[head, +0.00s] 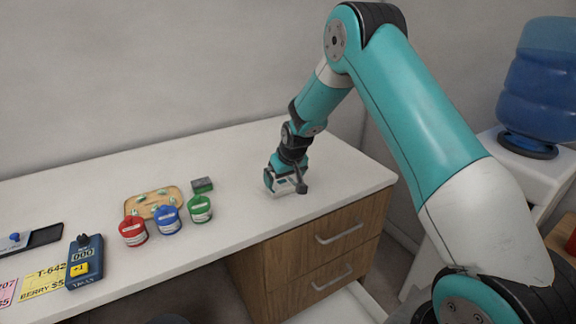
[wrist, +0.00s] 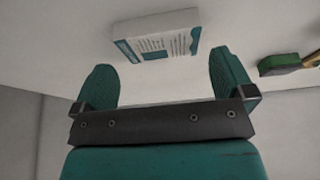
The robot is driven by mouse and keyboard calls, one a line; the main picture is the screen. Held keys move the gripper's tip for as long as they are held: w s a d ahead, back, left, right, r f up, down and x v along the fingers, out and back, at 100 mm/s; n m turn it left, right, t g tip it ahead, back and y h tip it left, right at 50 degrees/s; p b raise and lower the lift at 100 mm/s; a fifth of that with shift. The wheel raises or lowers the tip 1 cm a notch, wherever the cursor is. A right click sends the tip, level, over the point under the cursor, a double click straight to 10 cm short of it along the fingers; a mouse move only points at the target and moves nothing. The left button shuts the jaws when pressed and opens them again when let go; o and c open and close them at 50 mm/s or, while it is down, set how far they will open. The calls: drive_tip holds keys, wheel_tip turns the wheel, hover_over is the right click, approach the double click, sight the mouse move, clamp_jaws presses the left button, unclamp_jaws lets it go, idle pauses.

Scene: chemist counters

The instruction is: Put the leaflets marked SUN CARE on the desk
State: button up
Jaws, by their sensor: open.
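A small white and teal leaflet stack (wrist: 155,43) with printed lines lies on the pale counter top, seen in the wrist view. Its print is too small to read, so I cannot tell whether it says SUN CARE. My gripper (wrist: 161,62) is open, with one teal finger to each side of the stack in the picture and a gap to both. In the head view my gripper (head: 284,188) is low over the right part of the white counter (head: 325,190). There it largely hides the stack, and I cannot clearly separate the two.
A green-topped sponge (head: 202,185) lies left of my gripper. Red (head: 133,232), blue (head: 168,220) and green (head: 200,209) labelled pots stand before a tan tray (head: 133,203). A blue counter device (head: 85,268) and tickets (head: 42,283) are far left. A water cooler (head: 540,85) stands right.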

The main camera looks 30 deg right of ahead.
drive_tip(key=v, duration=0.9)
drive_tip(key=s+a+r+n+g+y, duration=0.1)
drive_tip(key=s+a+r, duration=0.3)
drive_tip(key=s+a, duration=0.25)
drive_tip(key=s+a+r+n+y, duration=0.1)
drive_tip(key=s+a+r+n, duration=0.1)
drive_tip(key=s+a+r, duration=0.35)
drive_tip(key=s+a+r+n+g+y, duration=0.1)
drive_tip(key=s+a, duration=0.3)
drive_tip(key=s, duration=0.7)
drive_tip(key=s+a+r+n+g+y, duration=0.1)
drive_tip(key=s+a, duration=0.4)
drive_tip(key=s, duration=0.7)
drive_tip(key=shift+s+r+n+g+b, duration=0.25)
drive_tip(key=shift+n+g+b, duration=0.2)
drive_tip(key=shift+n+g, duration=0.4)
drive_tip(key=shift+w+d, duration=0.1)
